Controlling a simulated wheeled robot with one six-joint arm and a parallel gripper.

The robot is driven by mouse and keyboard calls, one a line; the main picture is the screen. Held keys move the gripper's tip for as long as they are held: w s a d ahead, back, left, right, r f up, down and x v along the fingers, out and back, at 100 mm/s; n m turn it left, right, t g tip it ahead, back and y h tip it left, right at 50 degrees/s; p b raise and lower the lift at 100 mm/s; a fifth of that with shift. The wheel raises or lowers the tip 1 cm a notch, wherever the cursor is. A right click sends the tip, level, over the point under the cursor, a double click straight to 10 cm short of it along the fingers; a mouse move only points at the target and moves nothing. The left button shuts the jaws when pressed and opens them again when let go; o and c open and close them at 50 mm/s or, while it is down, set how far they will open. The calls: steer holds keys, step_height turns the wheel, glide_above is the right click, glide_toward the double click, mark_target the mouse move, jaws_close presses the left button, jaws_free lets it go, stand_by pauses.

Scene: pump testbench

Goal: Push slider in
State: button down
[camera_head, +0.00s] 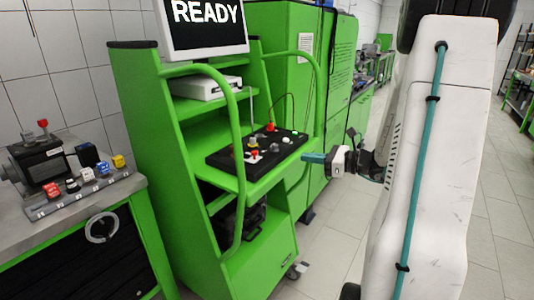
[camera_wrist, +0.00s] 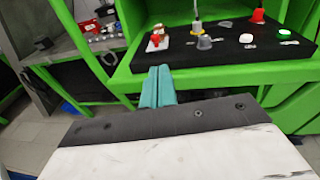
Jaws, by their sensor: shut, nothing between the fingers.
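A black control board (camera_head: 222,160) lies on the shelf of the green testbench. At its front edge sits a small white plate with a red part (camera_head: 253,156), which also shows in the wrist view (camera_wrist: 156,43). I cannot tell surely whether this is the slider. My gripper (camera_head: 312,158) is to the right of the board, level with its front edge and apart from it. Its teal fingers (camera_wrist: 157,86) are together and empty. In the wrist view they point toward the shelf's green front edge, below the white plate.
The board (camera_wrist: 215,52) also bears a grey knob (camera_wrist: 204,42), a red cap (camera_wrist: 258,15) and a lit green button (camera_wrist: 284,33). Green curved rails (camera_head: 236,165) flank the shelf. A screen reading READY (camera_head: 205,25) is above. A side table (camera_head: 75,215) stands left.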

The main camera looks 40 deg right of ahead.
mark_target(265, 164)
steer(key=shift+w+a, duration=0.2)
steer(key=shift+a, duration=0.3)
steer(key=shift+w+a, duration=0.1)
steer(key=x, duration=1.2)
steer(key=shift+w+a, duration=0.45)
steer(key=shift+w, duration=0.3)
steer(key=x, duration=0.3)
steer(key=shift+w+d+r, duration=0.1)
steer(key=shift+w+r, duration=0.05)
steer(key=shift+w, duration=0.2)
steer(key=shift+r, duration=0.15)
